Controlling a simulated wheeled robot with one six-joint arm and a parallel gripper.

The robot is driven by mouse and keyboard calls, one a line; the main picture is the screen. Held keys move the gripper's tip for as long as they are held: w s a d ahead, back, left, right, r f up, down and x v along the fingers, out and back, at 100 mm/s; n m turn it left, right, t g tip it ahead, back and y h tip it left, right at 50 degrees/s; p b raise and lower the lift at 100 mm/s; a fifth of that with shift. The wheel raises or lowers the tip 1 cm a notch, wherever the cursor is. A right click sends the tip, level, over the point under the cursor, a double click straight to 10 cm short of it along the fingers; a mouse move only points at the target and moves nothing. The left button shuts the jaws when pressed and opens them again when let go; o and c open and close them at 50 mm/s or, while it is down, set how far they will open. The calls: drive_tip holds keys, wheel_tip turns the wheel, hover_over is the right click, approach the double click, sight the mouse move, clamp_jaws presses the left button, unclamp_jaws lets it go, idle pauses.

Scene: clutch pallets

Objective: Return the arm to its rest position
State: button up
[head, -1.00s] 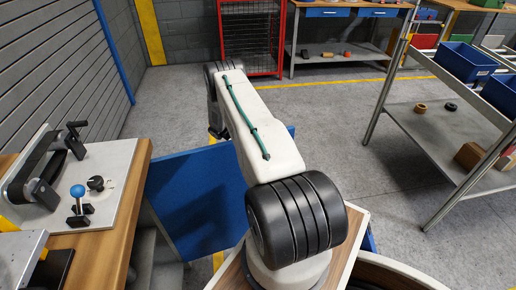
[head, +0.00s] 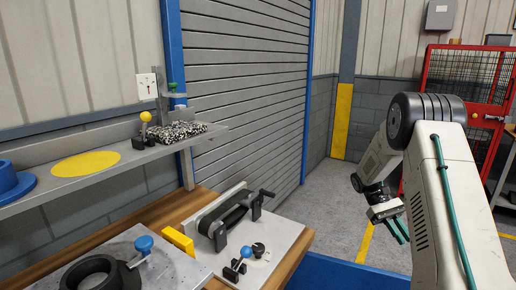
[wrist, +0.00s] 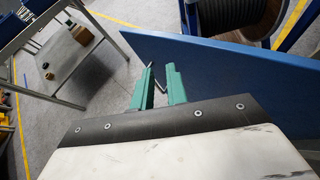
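My gripper (head: 397,230) hangs at the right of the head view, below my raised arm, over grey floor. In the wrist view its two teal fingers (wrist: 160,68) stand a little apart with a narrow gap. Nothing is held between them. A thin grey piece shows through the gap, behind the fingers; I cannot tell what it is.
A blue panel (wrist: 235,65) lies close beyond the fingers in the wrist view. A wooden bench (head: 170,218) with a belt fixture (head: 235,215) stands at left. A shelf (head: 100,185) runs above it. A red mesh cage (head: 455,75) stands behind my arm.

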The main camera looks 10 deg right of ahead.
drive_tip(key=s+a+r+t+h, duration=0.1)
drive_tip(key=s+a+r+t, duration=0.2)
drive_tip(key=a+r, duration=0.6)
drive_tip(key=s+a+r+t, duration=0.4)
drive_tip(key=a+r, duration=0.4)
drive_tip(key=r, duration=0.1)
drive_tip(key=s+a+r+n+t+y, duration=0.1)
drive_tip(key=s+a+t, duration=0.6)
drive_tip(key=s+a, duration=0.7)
drive_tip(key=shift+s+y, duration=0.3)
drive_tip(key=shift+s, duration=0.15)
